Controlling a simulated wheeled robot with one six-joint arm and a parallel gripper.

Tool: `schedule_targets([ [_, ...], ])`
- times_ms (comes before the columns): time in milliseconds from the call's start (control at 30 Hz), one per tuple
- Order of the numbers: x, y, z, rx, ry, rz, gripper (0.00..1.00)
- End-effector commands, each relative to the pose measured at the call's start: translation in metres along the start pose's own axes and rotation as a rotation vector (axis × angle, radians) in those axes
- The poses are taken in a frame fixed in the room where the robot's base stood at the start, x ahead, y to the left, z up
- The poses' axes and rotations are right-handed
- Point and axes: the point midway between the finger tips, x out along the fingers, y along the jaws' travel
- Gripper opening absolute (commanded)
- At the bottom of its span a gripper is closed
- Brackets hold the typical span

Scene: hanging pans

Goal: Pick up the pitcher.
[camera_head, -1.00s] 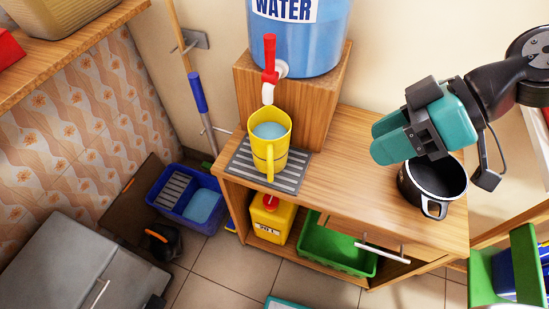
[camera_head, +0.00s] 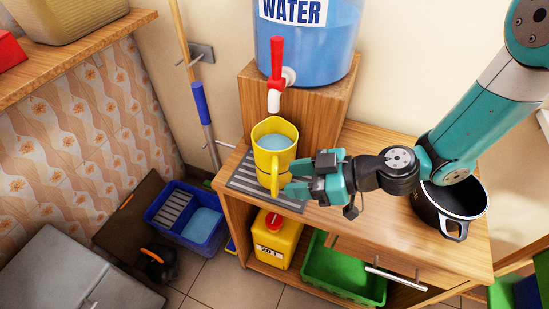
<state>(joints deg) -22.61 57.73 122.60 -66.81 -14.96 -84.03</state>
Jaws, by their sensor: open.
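The yellow pitcher (camera_head: 272,145) stands upright on the grey slatted drip tray (camera_head: 243,172) on the wooden cabinet, below the red tap. Light blue water shows inside it. Its handle faces the camera. My gripper (camera_head: 288,182) is open at the right of the pitcher, low down near the handle, with its fingers pointing left. I cannot tell whether a finger touches the handle or the body. The gripper partly hides the lower right of the pitcher and the tray.
A blue water dispenser (camera_head: 310,40) with a red tap (camera_head: 276,70) stands on a wooden block (camera_head: 320,100) just behind the pitcher. A black pot (camera_head: 450,210) stands under my arm at the right. The cabinet top between pot and block is partly clear.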

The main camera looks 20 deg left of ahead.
Motion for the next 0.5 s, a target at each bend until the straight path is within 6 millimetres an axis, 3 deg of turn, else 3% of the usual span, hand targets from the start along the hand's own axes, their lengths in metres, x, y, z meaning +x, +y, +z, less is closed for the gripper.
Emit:
schedule_targets([
  [267, 0.024, -0.002, -0.001, -0.001, -0.001, -0.003, 0.45],
  [500, 0.059, -0.005, -0.001, -0.002, -0.001, -0.002, 0.45],
])
